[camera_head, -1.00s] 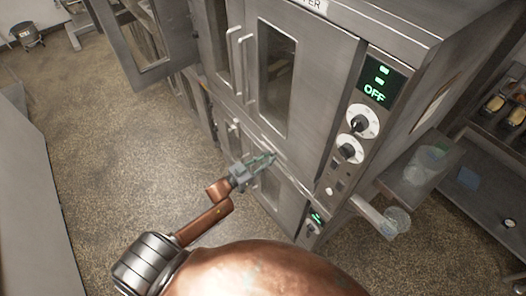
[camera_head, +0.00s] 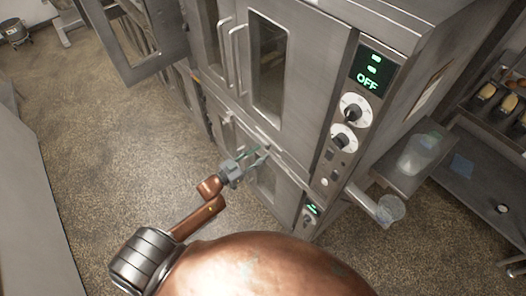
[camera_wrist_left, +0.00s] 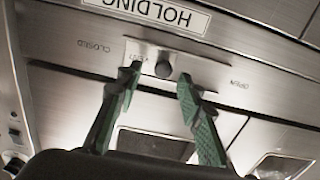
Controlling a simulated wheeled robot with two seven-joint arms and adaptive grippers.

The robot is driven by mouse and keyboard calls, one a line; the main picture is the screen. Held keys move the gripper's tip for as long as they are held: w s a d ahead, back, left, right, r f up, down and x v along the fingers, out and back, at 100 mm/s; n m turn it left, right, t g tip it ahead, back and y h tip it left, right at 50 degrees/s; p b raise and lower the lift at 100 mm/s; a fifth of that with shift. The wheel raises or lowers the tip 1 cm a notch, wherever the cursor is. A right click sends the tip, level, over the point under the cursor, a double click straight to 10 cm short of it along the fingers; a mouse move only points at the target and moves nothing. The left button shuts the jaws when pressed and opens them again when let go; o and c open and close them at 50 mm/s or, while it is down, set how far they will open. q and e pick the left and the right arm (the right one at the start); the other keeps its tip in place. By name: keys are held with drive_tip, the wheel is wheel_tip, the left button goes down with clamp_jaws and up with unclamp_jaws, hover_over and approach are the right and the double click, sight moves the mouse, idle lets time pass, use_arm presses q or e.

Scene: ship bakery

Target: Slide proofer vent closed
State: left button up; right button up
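The vent slider is a small dark knob (camera_wrist_left: 165,66) on a bright plate (camera_wrist_left: 143,52) set in a steel strip. In the left wrist view the lettering is upside down, with CLOSED at left and OPEN at right; the knob is roughly midway between these words. My left gripper (camera_head: 256,156) is at the front of the steel proofer (camera_head: 318,78), below its upper doors. In the left wrist view my left gripper (camera_wrist_left: 159,80) is open, its green fingers on either side of the knob; contact is unclear.
A HOLDING label (camera_wrist_left: 150,12) is beside the vent strip. Long door handles (camera_head: 236,60) stick out above my gripper. A control panel with knobs (camera_head: 352,110) and a side shelf (camera_head: 400,172) are at right. The floor at left (camera_head: 110,150) is clear.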

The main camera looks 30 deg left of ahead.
use_arm(q)
drive_tip(key=v, duration=0.9)
drive_tip(key=shift+s, duration=0.35)
drive_tip(key=shift+a, duration=0.2)
drive_tip(key=s+a+f+n+g+y+b, duration=0.15)
drive_tip(key=s+f, duration=0.25)
drive_tip(key=f, duration=0.8)
drive_tip(key=s+a+f+n+g+y, duration=0.1)
drive_tip(key=s+a+f+g+y, duration=0.25)
drive_tip(key=f, duration=0.85)
drive_tip(key=s+a+f+n+g+y, duration=0.15)
drive_tip(key=s+f, duration=0.35)
drive_tip(key=f, duration=0.7)
drive_tip(key=s+d+f+g, duration=0.3)
drive_tip(key=s+f, duration=0.4)
drive_tip(key=s, duration=0.3)
drive_tip(key=s+d+f+g+b, duration=0.1)
drive_tip(key=s+d+f+g, duration=0.2)
drive_tip(key=s+f, duration=0.4)
drive_tip(key=s+d+f+m+g+b, duration=0.1)
drive_tip(key=s+d+f+g, duration=0.2)
drive_tip(key=s+f, duration=0.4)
drive_tip(key=s, duration=0.7)
drive_tip(key=shift+f, duration=0.2)
drive_tip(key=shift+y, duration=0.25)
